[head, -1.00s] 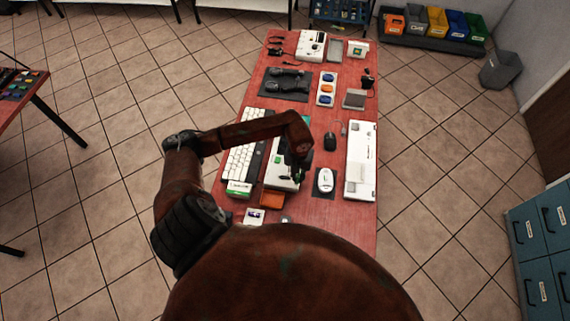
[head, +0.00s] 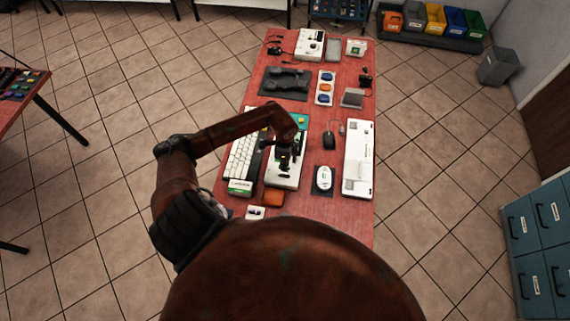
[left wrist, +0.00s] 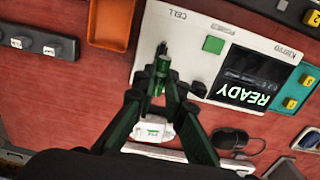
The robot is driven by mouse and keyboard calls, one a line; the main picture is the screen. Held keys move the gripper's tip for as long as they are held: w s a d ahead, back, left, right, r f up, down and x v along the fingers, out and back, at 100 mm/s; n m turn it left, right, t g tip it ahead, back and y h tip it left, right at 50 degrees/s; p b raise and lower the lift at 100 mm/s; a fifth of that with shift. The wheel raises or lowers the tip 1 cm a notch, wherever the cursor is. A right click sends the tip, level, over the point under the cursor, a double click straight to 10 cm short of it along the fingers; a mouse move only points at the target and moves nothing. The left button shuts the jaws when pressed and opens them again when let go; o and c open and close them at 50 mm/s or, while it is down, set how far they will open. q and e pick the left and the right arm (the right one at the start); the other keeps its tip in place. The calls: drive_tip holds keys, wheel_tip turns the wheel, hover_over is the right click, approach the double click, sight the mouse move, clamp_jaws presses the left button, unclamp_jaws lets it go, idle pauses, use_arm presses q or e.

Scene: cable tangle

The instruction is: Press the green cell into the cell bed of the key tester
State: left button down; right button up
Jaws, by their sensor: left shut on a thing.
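The key tester (left wrist: 190,60) is a white box with a green square, a dark screen reading READY and a CELL label, upside down in the left wrist view. It also shows in the head view (head: 279,183), partly covered by my left arm. My left gripper (left wrist: 161,80) is shut on the green cell (left wrist: 161,69), a small piece between its fingertips. The cell is over the tester's CELL end. The cell bed is mostly hidden behind the fingertips, and I cannot tell whether the cell touches it. My right gripper is not in view.
A white keyboard (head: 243,160) lies left of the tester. An orange tray (head: 274,199) sits at its near end. A white mouse (head: 323,178) and a black mouse (head: 329,141) lie to the right, with a long white keyboard box (head: 358,165) beyond them.

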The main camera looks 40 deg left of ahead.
use_arm(q)
drive_tip(key=b, duration=0.4)
hover_over(284, 176)
drive_tip(key=shift+w+f, duration=0.2)
drive_tip(key=shift+f, duration=2.75)
drive_tip(key=shift+s+f, duration=0.1)
drive_tip(key=shift+f, duration=0.35)
drive_tip(key=c, duration=2.3)
unclamp_jaws()
drive_tip(key=shift+o, duration=0.2)
drive_tip(key=shift+r, duration=0.15)
